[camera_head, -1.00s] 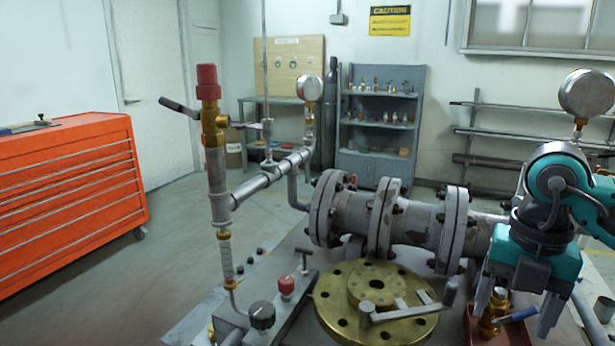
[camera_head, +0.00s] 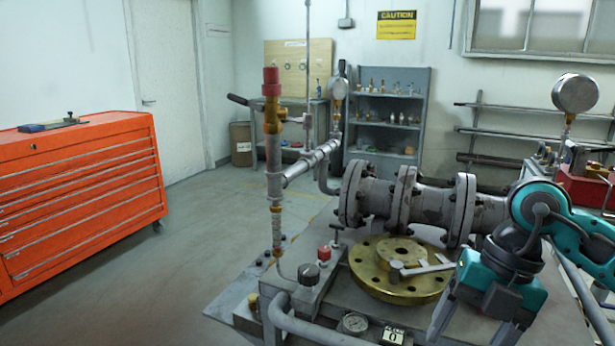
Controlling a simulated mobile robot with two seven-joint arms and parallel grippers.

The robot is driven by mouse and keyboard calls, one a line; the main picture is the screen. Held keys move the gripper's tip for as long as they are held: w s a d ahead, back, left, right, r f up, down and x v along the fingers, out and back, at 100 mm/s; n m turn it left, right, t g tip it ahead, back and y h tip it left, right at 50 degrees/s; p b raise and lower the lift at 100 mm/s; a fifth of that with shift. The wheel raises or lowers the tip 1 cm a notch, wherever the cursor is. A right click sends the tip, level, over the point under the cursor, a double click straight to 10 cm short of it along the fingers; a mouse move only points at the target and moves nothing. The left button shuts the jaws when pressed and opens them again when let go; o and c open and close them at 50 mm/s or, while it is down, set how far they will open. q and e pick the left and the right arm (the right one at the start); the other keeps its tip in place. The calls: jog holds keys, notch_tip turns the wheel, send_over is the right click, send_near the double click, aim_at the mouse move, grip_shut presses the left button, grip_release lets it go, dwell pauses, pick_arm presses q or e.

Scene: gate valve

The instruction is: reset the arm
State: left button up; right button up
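My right arm comes in from the right. Its gripper (camera_head: 472,330) points down at the bottom right, in front of the flanged pipe. Its two grey fingers stand apart with nothing visible between them, and the fingertips reach near the picture's lower edge. The grey flanged pipe (camera_head: 428,205) runs behind the arm. A round brass flange plate (camera_head: 375,275) with a grey crank handle (camera_head: 422,268) lies on the grey bench, left of the gripper and apart from it. My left arm and gripper are out of view.
A gauge (camera_head: 575,94) rises behind my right arm. An orange cabinet (camera_head: 80,200) stands left; floor between is clear.

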jog(key=s+a+n+g+y+p, duration=0.1)
jog(key=s+a+n+g+y, duration=0.15)
jog(key=a+y, duration=0.8)
jog(key=w+a+r+m+t+y+p, duration=0.1)
jog(key=w+a+r+m+t+y, duration=0.1)
jog(key=a+r+m+t+y, duration=0.4)
jog(key=w+d+f+m+t+h+p, duration=0.1)
jog(key=w+d+f+m+t+h, duration=0.15)
jog(key=f+m+t+h, duration=0.55)
jog(key=w+d+f+m+t+h+p, duration=0.15)
jog(key=d+f+m+t+h, duration=0.25)
jog(key=m+t, duration=0.5)
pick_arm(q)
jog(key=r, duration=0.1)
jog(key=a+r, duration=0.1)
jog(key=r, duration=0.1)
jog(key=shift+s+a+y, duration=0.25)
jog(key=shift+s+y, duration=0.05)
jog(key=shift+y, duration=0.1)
pick_arm(e)
jog(key=s+d+f+m+g+h, duration=0.2)
jog(key=s+f+m+g+h, duration=0.1)
jog(key=f, duration=0.5)
jog(key=s+d+f+m+g+h, duration=0.2)
jog(key=s+f+g, duration=0.4)
jog(key=f, duration=0.3)
jog(key=shift+s+f+m+h, duration=0.2)
jog(key=shift+s+m+h, duration=0.25)
jog(key=shift+s+m, duration=0.55)
jog(key=shift+w, duration=0.2)
